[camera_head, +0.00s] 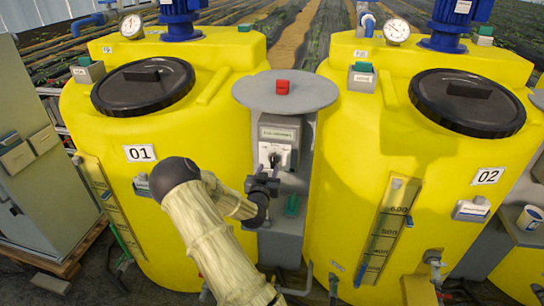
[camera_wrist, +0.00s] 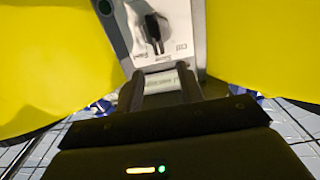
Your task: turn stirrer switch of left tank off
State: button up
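The left tank (camera_head: 130,200) is yellow and numbered 01. A grey box with a green rocker (camera_head: 85,61) sits on its upper left shoulder; its label and switch position are too small to read. My gripper (camera_head: 268,170) is in front of the grey post between the tanks, just below a black rotary knob (camera_head: 275,160) on a light panel. In the wrist view the knob (camera_wrist: 154,32) stands beyond the fingertips, apart from them. My gripper (camera_wrist: 163,72) is open and empty, with a small label plate seen between its fingers.
A red button (camera_head: 283,87) sits on a grey round plate (camera_head: 300,101) atop the post. A green part (camera_head: 292,205) is lower on the post. The right tank (camera_head: 420,170), numbered 02, has a similar green-rocker box (camera_head: 363,69). A grey cabinet (camera_head: 35,150) stands left.

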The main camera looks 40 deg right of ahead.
aim_at(272, 157)
jog(key=p+x, duration=0.1)
jog(key=x, duration=0.7)
jog(key=shift+p, duration=0.35)
grip_shut()
